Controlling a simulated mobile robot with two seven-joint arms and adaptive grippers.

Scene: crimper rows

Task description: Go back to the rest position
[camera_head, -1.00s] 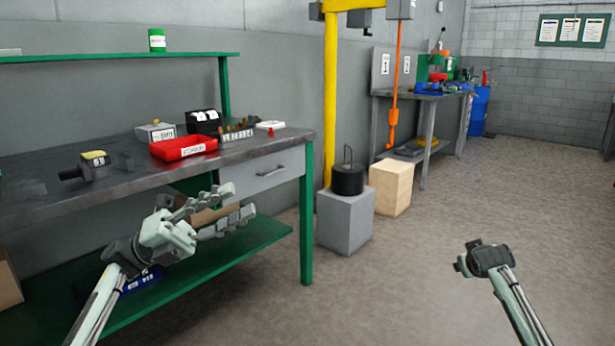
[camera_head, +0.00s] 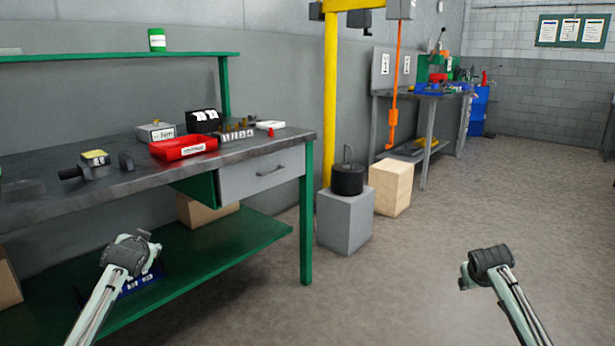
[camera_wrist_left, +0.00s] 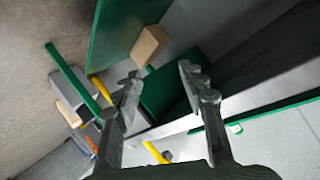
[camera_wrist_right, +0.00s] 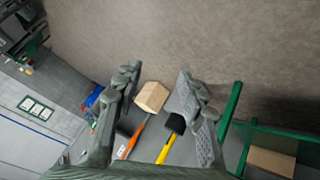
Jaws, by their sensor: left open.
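My left gripper (camera_wrist_left: 158,76) is open and empty in the left wrist view, its two fingers spread apart. In the head view the left wrist (camera_head: 128,252) is at lower left, in front of the workbench's green lower shelf (camera_head: 215,262), and its fingers are mostly hidden. My right gripper (camera_wrist_right: 160,74) is open and empty in the right wrist view. In the head view the right wrist (camera_head: 490,264) is at lower right over bare floor, fingers hidden. Neither gripper touches anything.
The workbench (camera_head: 100,187) at left carries a red bin (camera_head: 183,147) and small parts. A blue bin (camera_head: 140,280) is on its lower shelf. A grey block (camera_head: 345,222) and wooden block (camera_head: 391,187) stand beyond. Floor (camera_head: 420,270) at right is clear.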

